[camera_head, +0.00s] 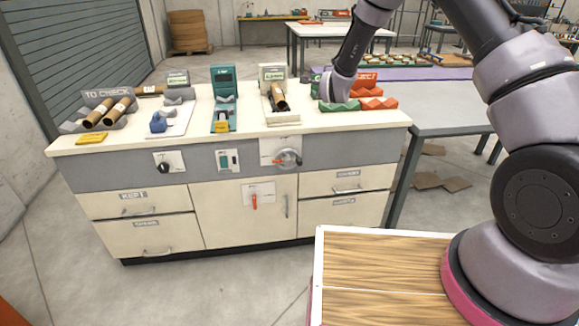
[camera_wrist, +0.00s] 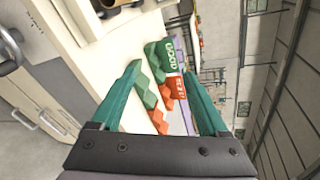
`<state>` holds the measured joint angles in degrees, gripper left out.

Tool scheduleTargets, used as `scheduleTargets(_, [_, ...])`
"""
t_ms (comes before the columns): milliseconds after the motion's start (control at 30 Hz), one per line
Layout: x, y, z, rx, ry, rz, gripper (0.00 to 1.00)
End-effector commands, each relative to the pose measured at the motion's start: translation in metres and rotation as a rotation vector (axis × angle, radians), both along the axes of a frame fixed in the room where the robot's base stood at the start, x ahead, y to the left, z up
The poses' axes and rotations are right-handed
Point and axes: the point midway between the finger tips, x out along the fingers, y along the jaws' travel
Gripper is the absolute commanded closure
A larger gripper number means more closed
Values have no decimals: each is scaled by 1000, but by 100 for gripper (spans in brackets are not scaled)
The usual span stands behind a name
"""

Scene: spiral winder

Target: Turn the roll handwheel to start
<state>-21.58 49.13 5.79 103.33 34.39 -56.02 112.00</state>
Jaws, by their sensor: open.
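The roll handwheel (camera_head: 290,157) is a small grey wheel on a pale plate on the cabinet's grey front band, right of centre, with a small red mark beside it. In the wrist view, part of a dark grey metal wheel (camera_wrist: 10,48) shows at the left edge, cut off by the frame. My gripper (camera_wrist: 163,68) is open and empty, its two teal fingers apart. It is above the right end of the worktop, up and to the right of the handwheel and not touching it. In the head view my wrist hides most of the fingers.
The cream cabinet's worktop (camera_head: 200,140) holds cardboard tubes in a TO CHECK tray (camera_head: 72,125), a teal device (camera_head: 223,95) and green and red zigzag racks (camera_head: 375,102). A black knob (camera_head: 163,167) and red lever (camera_head: 254,202) are also on the front. A grey table stands right.

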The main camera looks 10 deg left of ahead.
Motion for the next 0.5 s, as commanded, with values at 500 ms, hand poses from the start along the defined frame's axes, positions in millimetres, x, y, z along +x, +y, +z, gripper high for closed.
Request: scheduleTargets(500, [-91,74,-275,470,-120,-43,22])
